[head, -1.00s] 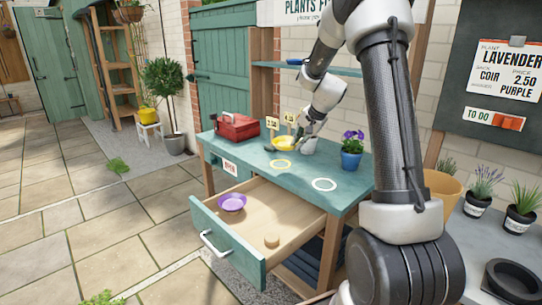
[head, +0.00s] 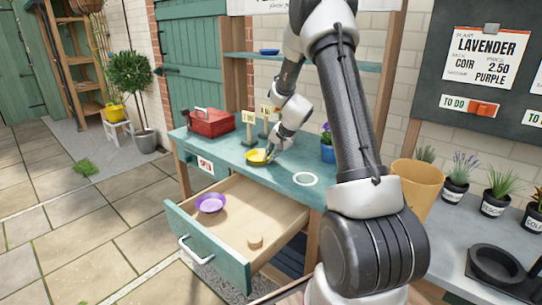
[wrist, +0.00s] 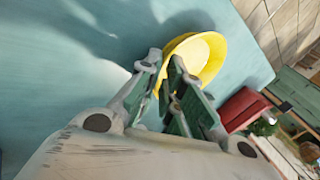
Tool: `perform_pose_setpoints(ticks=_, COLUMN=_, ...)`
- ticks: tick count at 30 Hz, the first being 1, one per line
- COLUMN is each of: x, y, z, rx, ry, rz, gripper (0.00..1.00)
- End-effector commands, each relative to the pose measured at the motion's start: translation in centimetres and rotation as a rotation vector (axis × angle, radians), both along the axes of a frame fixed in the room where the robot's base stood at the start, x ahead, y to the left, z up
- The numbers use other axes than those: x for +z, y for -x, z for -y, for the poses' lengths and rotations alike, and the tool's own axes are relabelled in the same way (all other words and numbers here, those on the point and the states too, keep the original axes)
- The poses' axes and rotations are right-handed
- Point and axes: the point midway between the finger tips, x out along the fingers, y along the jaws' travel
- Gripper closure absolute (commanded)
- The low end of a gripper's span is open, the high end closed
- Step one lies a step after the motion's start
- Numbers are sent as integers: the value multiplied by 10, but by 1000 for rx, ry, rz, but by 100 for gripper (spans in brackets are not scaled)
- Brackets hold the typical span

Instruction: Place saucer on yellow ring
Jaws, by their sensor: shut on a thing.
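The yellow saucer (head: 256,157) is over the front middle of the teal bench top (head: 226,158), at the spot where the yellow ring was seen. The ring itself is hidden now. My gripper (head: 269,152) is shut on the saucer's right rim in the head view. In the wrist view my gripper (wrist: 163,75) has the near rim of the saucer (wrist: 206,52) between its fingers. The saucer looks close to the bench top, but I cannot tell whether it touches.
A white ring (head: 305,171) lies on the bench to the right. A red toolbox (head: 211,122), two small signs (head: 250,124) and a blue pot (head: 327,153) stand on the bench. The open drawer (head: 232,217) below holds a purple saucer (head: 210,207) and a small round wooden piece (head: 255,241).

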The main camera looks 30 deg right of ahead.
Motion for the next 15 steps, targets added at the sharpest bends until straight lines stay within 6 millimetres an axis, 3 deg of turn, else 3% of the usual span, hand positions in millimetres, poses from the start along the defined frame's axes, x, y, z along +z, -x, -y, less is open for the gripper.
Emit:
perform_pose_setpoints(ticks=5, x=0, y=0, z=0, rx=0, ry=0, rz=0, gripper=100)
perform_pose_setpoints(ticks=6, x=0, y=0, z=0, rx=0, ry=0, rz=0, gripper=88)
perform_pose_setpoints(ticks=7, x=0, y=0, z=0, rx=0, ry=0, rz=0, gripper=83)
perform_pose_setpoints(ticks=15, x=0, y=0, z=0, rx=0, ry=0, rz=0, gripper=82)
